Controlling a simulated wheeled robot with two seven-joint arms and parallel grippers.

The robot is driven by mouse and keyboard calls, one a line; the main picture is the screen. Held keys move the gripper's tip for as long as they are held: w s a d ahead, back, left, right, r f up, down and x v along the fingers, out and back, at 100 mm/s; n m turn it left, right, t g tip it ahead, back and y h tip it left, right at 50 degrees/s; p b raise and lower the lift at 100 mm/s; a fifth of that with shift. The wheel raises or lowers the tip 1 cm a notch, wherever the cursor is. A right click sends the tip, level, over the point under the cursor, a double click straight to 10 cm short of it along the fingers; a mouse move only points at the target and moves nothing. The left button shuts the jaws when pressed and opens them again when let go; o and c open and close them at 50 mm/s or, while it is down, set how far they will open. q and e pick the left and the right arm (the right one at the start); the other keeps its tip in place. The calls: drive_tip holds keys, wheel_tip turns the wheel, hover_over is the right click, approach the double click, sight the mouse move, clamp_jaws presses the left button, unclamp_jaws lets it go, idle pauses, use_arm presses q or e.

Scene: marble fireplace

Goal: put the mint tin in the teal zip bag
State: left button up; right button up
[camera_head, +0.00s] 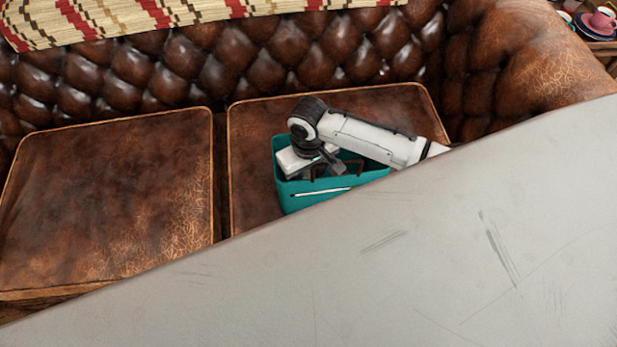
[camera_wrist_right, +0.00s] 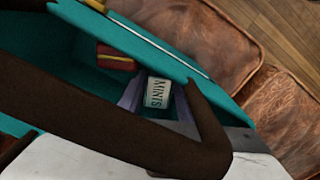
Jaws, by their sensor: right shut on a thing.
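The teal zip bag (camera_head: 300,202) stands open on the right seat cushion of the sofa, with dark brown straps at its top. My right gripper (camera_head: 332,168) points down into its mouth. In the right wrist view the gripper (camera_wrist_right: 158,104) is shut on the mint tin (camera_wrist_right: 157,91), a small pale block marked MINTS. The tin is within the bag's opening, with the teal wall (camera_wrist_right: 135,40) beside it. I cannot tell whether it touches the bag's bottom. In the head view the tin is hidden. My left gripper is in neither view.
A red and yellow item (camera_wrist_right: 115,58) lies inside the bag near the tin. A brown strap (camera_wrist_right: 90,115) crosses close in front of the wrist camera. A pale grey scratched surface (camera_head: 430,260) covers the head view's lower right. The left cushion (camera_head: 110,190) is clear.

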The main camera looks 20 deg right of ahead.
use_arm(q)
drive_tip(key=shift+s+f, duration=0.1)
use_arm(e)
drive_tip(key=shift+f, duration=0.55)
drive_tip(key=o, duration=1.1)
drive_tip(key=shift+r, duration=0.1)
use_arm(q)
drive_tip(key=p, duration=0.1)
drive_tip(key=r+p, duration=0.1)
drive_tip(key=p, duration=0.1)
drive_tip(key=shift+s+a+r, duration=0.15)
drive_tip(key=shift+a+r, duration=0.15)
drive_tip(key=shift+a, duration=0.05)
use_arm(e)
wheel_tip(320, 180, up, 13)
drive_tip(key=shift+r, duration=0.1)
